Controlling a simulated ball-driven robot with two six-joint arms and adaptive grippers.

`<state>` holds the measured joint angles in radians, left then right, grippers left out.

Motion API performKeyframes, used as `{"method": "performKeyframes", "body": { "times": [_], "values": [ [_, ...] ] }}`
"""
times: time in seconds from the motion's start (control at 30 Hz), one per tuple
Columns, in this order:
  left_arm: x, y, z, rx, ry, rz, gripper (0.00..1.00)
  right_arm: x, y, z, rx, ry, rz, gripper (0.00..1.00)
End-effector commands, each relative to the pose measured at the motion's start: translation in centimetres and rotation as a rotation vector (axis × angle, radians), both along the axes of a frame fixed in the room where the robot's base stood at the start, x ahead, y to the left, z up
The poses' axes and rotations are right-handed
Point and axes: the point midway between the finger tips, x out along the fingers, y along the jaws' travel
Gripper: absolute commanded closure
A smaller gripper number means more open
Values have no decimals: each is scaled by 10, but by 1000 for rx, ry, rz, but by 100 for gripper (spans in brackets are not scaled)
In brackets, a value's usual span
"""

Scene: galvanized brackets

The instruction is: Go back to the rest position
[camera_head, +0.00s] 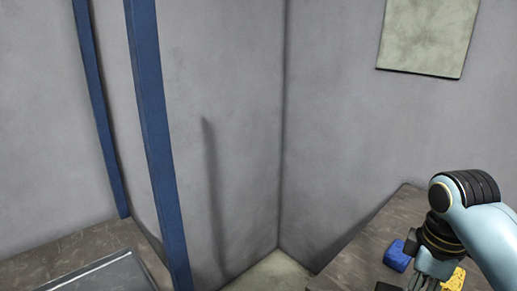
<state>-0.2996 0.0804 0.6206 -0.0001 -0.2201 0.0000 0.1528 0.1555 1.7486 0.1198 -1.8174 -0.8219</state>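My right arm comes in from the right edge. My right gripper (422,284) points down over the table at the bottom right, and its fingertips are cut off by the lower edge, so I cannot tell whether it is open or shut. My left gripper is not in view.
A brown table (370,250) stands at the right with a blue object (397,257) and a yellow object (456,279) close to my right gripper. A grey metal tray (110,275) lies on a surface at lower left. Blue posts (158,140) stand at left. Grey walls meet at a corner behind.

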Motion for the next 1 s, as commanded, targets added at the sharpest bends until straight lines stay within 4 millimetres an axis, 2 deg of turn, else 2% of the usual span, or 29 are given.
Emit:
{"method": "performKeyframes", "body": {
  "times": [0.03, 0.1, 0.2, 0.5, 0.73, 0.77, 0.8, 1.0],
  "values": [
    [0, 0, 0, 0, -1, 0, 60, -30, 5, -9, 0, -25, -79, 41],
    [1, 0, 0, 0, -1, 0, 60, -60, 9, -11, 4, -70, -195, 41],
    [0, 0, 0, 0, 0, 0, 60, -92, 14, -7, 17, -120, -321, 41],
    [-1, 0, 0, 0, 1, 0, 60, -160, 24, 16, 69, -217, -586, 41],
    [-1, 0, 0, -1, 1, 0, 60, -195, 28, 39, 113, -270, -737, 41],
    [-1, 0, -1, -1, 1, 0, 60, -196, 28, 36, 114, -271, -748, 41],
    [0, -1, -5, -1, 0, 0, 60, -192, 27, 22, 112, -267, -747, 41],
    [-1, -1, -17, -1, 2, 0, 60, -183, 23, -35, 103, -248, -751, 41]
  ]
}}
